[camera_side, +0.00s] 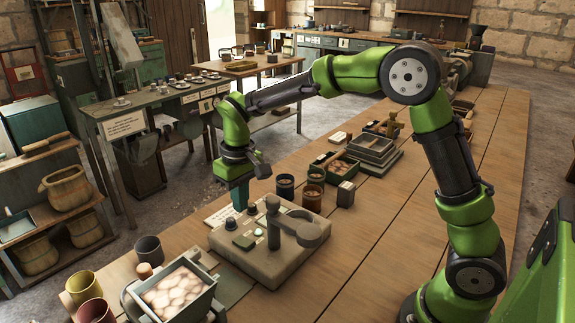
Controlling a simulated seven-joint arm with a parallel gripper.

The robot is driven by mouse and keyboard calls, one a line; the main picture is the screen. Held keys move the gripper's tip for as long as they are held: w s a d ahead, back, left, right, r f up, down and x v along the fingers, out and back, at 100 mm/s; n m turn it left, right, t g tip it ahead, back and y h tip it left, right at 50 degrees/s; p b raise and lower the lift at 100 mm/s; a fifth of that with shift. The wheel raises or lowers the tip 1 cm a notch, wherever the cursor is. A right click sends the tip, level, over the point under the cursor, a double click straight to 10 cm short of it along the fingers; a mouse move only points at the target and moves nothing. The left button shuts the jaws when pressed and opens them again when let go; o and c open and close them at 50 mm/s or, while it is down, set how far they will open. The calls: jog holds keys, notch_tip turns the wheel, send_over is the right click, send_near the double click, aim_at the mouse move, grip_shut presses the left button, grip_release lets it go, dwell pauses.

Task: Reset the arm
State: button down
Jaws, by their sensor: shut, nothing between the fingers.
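My green and black arm reaches over the wooden table from the right. My gripper (240,196) points down at the back left of a grey-brown block-shaped unit (262,262). The fingers are shut with nothing seen between them. The fingertips are close to the unit's top; I cannot tell whether they touch it. The unit carries a dark post with a side arm ending in a round disc (309,232), a small dark knob (225,223), and a pale button (258,232). No belt can be made out.
A bin of pale round items (172,292) stands at the front left, near cups (148,250). Dark cups (285,187) and stacked trays (370,148) stand behind the unit. The table's right middle (390,240) is clear.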

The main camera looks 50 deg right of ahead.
jog(key=s+d+r+m+t+y, duration=0.1)
jog(key=s+d+r+m+t, duration=0.2)
jog(key=s+r, duration=0.8)
jog(key=s+d+f+t, duration=0.1)
jog(key=s+t, duration=0.2)
jog(key=s, duration=0.7)
jog(key=shift+s+d+f+m+t+y, duration=0.15)
jog(key=shift+f+m+t+y, duration=0.15)
jog(key=shift+m+t+y, duration=0.1)
